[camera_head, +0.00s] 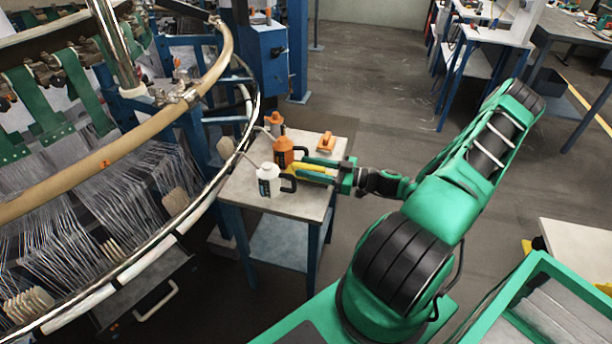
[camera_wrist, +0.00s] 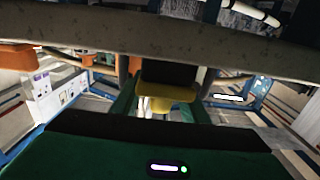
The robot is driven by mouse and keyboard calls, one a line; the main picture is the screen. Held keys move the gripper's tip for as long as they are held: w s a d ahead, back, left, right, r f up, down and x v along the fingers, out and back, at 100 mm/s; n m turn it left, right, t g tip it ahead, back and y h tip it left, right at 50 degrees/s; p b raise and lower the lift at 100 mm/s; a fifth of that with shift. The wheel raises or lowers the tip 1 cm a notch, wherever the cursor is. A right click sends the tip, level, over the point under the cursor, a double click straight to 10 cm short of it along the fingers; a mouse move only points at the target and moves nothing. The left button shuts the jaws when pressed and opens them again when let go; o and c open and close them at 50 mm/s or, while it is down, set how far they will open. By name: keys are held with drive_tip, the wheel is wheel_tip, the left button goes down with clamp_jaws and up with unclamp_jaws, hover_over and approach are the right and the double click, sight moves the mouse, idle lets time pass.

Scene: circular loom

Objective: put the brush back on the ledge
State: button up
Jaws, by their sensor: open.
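My gripper (camera_head: 306,168) reaches from the right over the small grey-topped table (camera_head: 312,205), close to the jugs. Its green fingers are open. A yellow piece (camera_head: 318,171) shows at the fingers; in the wrist view a yellow piece (camera_wrist: 168,93) with a dark block above it lies between the fingers of my gripper (camera_wrist: 160,108). It may be the brush, but I cannot tell for sure, nor whether the fingers touch it. I cannot make out which surface is the ledge.
A white jug (camera_head: 268,181) and an orange jug (camera_head: 283,152) stand close to the fingertips. An orange-topped can (camera_head: 274,120) stands behind them. The loom's curved tan rail (camera_head: 150,135) and its threads border the table's left. The floor behind the table is open.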

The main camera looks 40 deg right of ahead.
sight(308, 165)
clamp_jaws()
drive_tip(key=shift+r, duration=0.1)
wheel_tip(308, 165, up, 18)
idle(1.0)
